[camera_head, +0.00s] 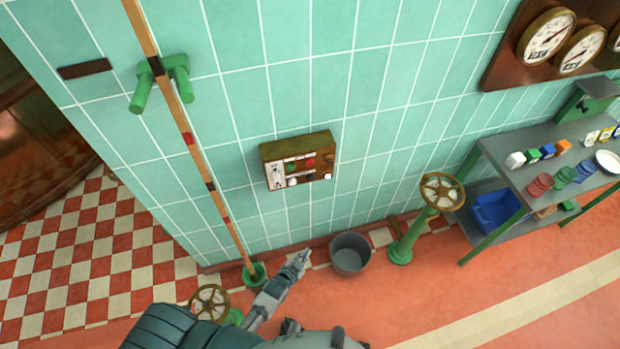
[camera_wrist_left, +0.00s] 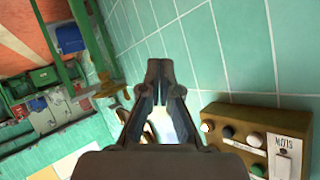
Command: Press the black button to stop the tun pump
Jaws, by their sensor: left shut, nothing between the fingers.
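A brass-coloured control box (camera_head: 270,151) is fixed to the green tiled wall, with a pale label plate at its left. Its upper row has a green and a red button. The black button (camera_head: 311,177) sits in its lower row between two white ones. In the left wrist view the box is at lower right, and the dark button (camera_wrist_left: 228,132) shows on its face. My left gripper (camera_head: 304,256) is below the box in the head view, apart from it. Its fingertips (camera_wrist_left: 159,68) are together and empty. My right gripper cannot be made out.
A grey bucket (camera_head: 350,254) stands by the wall, right of my left gripper. A green valve post with a brass handwheel (camera_head: 442,192) is farther right, before a workbench (camera_head: 500,153). A long wooden pole (camera_head: 207,178) leans in a green bracket at left.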

